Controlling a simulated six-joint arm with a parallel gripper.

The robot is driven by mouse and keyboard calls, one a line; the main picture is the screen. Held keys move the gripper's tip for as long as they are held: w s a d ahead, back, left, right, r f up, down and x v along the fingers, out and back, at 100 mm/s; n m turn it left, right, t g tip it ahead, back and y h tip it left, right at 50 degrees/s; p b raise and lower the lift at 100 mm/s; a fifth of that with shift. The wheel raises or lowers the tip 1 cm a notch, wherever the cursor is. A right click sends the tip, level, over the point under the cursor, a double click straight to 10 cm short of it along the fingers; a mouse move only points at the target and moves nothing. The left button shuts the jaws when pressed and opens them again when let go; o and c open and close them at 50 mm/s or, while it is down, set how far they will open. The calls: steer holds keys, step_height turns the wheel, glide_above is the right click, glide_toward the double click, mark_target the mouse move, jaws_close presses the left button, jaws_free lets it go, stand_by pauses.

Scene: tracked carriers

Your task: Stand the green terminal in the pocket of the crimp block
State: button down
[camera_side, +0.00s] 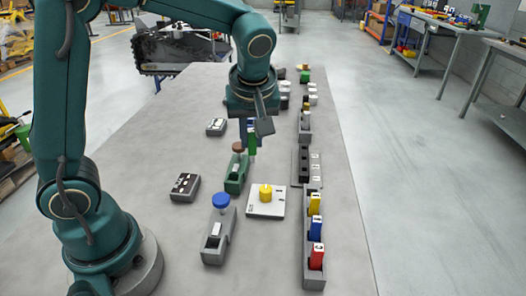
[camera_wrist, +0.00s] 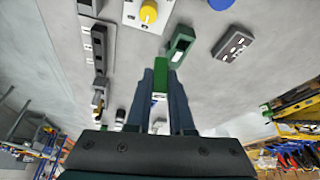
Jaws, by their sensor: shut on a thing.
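My gripper (camera_side: 251,146) is shut on the green terminal (camera_side: 252,139), high over the table and behind the green block in the side view. In the wrist view the terminal (camera_wrist: 160,76) shows as a green bar between my gripper's two dark fingers (camera_wrist: 161,80), with a pale part at its lower end. The green block (camera_side: 235,182) has a brown knob; in the wrist view it (camera_wrist: 181,44) shows a dark opening, apart from the terminal. A dark slotted block (camera_side: 305,166) sits on a grey plate to the right. I cannot tell for certain which one is the crimp block.
A white box with a yellow knob (camera_side: 265,209) and a grey block with a blue knob (camera_side: 212,246) stand nearer the camera. A rack (camera_side: 306,263) holds yellow, blue and red pieces. Button boxes (camera_side: 185,193) lie left. The table's left front is clear.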

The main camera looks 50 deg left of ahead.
steer(key=s+d+f+m, duration=0.1)
steer(key=s+d, duration=0.1)
steer(key=s, duration=0.2)
steer(key=s+d+f+m, duration=0.1)
steer(key=s+d+f, duration=0.1)
steer(key=s, duration=0.3)
steer(key=s+d+f+t, duration=0.1)
steer(key=s+d, duration=0.2)
steer(key=s, duration=0.2)
steer(key=shift+s+d+f+m+h, duration=0.2)
steer(key=shift+d+f+m+h, duration=0.1)
steer(key=shift+m, duration=0.1)
steer(key=shift+f, duration=1.6)
stand_by(2.2)
steer(key=c, duration=0.7)
jaws_free()
steer(key=o, duration=0.5)
steer(key=shift+c, duration=0.2)
